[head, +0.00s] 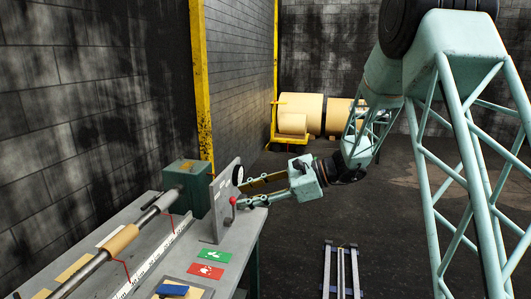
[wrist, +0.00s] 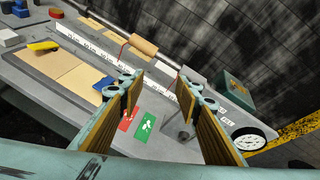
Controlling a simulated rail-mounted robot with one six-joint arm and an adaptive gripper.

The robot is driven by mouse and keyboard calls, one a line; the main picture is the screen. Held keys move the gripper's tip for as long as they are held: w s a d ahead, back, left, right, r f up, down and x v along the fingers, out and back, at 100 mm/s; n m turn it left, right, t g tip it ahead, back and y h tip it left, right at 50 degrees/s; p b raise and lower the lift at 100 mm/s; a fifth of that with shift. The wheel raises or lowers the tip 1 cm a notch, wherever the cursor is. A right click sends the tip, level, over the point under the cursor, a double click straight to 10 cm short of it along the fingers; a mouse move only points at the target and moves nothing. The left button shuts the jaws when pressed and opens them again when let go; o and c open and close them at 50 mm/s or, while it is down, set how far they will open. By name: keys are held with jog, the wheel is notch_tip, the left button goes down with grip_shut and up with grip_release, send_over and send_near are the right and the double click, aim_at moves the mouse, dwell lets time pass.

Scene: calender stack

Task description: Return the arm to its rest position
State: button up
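My gripper (head: 243,193) reaches left from the wrist in the head view. Its two fingers are spread apart beside the grey upright panel (head: 222,212). In the wrist view my gripper (wrist: 158,84) shows a wide gap between its wood-coloured finger pads, with nothing held. The panel carries a round dial (head: 237,175) and a lever with a red knob (head: 233,201). The fingertips overlap the panel's right edge in the head view; I cannot tell whether they touch it. The dial (wrist: 247,139) is right of the right finger in the wrist view.
The grey bench (head: 245,240) holds a green box (head: 186,187), a shaft with a tan roll (head: 119,240), a green card (head: 215,253), a red card (head: 206,271) and a blue block (head: 172,290). A yellow post (head: 201,90) stands behind. Open floor (head: 290,245) lies right of the bench.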

jog(key=s+d+r+n+g+h, duration=0.1)
jog(key=s+d+r+n+h, duration=0.15)
jog(key=s, duration=0.65)
jog(key=s+d+r+n+h+b, duration=0.1)
jog(key=s+d+r+n+h, duration=0.15)
jog(key=s, duration=0.75)
jog(key=s+d+r+n+g+h, duration=0.1)
jog(key=s+d+r+n, duration=0.25)
jog(key=s, duration=0.55)
jog(key=s+d+n+t+h+b, duration=0.1)
jog(key=s+d+n+t+h, duration=0.1)
jog(key=s+d, duration=0.7)
jog(key=s+d+n+t+h+b, duration=0.1)
jog(key=s+d+n+t+h, duration=0.1)
jog(key=s+d+n+h, duration=0.3)
jog(key=s+d, duration=0.4)
jog(key=s, duration=0.6)
jog(key=shift+d+f+h, duration=0.25)
jog(key=shift+d+h, duration=0.05)
jog(key=shift+d, duration=0.05)
